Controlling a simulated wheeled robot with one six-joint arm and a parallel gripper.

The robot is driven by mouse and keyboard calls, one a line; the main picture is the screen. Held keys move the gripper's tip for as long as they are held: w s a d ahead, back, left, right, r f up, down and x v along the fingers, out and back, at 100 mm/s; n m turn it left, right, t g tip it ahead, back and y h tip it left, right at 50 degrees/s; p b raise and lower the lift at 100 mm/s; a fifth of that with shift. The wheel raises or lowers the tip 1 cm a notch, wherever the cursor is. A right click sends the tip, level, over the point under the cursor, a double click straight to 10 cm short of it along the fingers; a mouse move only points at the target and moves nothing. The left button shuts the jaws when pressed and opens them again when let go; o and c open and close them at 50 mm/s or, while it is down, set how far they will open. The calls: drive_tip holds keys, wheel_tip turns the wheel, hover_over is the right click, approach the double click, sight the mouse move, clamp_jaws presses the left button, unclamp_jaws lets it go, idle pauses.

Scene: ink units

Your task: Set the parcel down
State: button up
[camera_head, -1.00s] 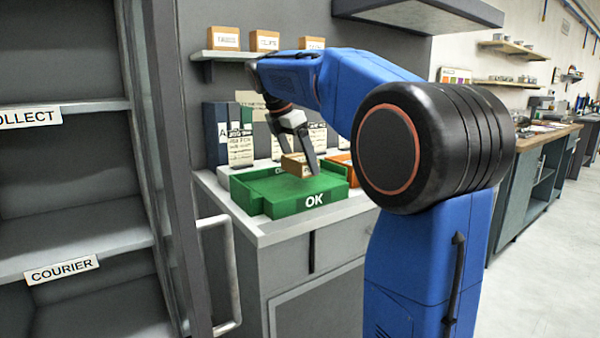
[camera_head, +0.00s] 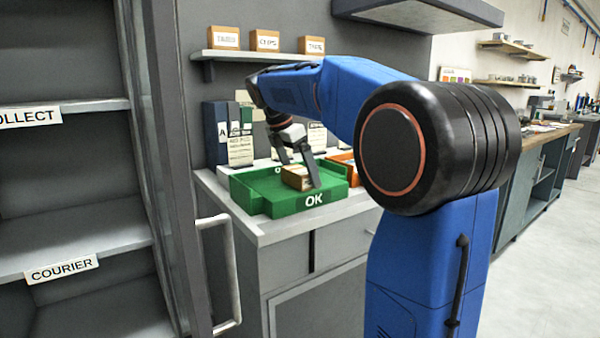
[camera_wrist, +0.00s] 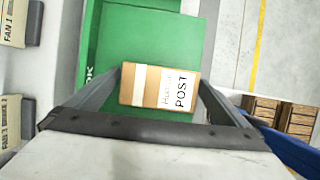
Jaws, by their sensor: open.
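The parcel (camera_head: 297,178) is a small brown cardboard box in the green tray marked OK (camera_head: 262,197). In the wrist view the parcel (camera_wrist: 160,88) has a pale tape strip and a white label reading POST, with the green tray (camera_wrist: 150,45) under it. My gripper (camera_head: 297,172) is over the tray, pointing down, with its fingers on either side of the parcel. The wrist view also shows my gripper (camera_wrist: 160,90) with its jaws open around the parcel. Whether a finger still touches the box I cannot tell.
An orange tray (camera_head: 342,158) stands behind the green one on the counter (camera_head: 262,236). Binders (camera_head: 228,135) stand at the back, below a shelf (camera_head: 240,56) with several small boxes. A shelf unit labelled COURIER (camera_head: 62,270) with a handle (camera_head: 232,270) is at the left.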

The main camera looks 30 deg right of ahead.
drive_tip(key=v, duration=1.2)
drive_tip(key=shift+r, duration=0.1)
